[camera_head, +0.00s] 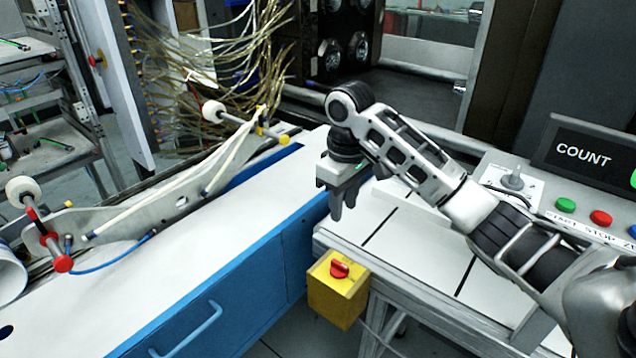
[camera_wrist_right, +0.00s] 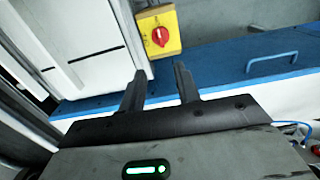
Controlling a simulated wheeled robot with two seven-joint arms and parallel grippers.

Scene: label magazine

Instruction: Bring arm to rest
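My right arm comes in from the right in the head view and bends downward at its wrist. My right gripper (camera_head: 342,208) points down above the near left end of the white work surface (camera_head: 420,238), close to the gap beside the blue and white bench. In the right wrist view my right gripper (camera_wrist_right: 159,72) has its two dark fingers apart, with nothing between them. My left arm and left gripper are not in view.
A yellow box (camera_head: 337,292) with a red knob hangs at the work surface's front corner. A control panel with a COUNT display (camera_head: 584,155) and coloured buttons stands at right. The blue and white bench (camera_head: 215,240) lies left, with rollers and rods behind it.

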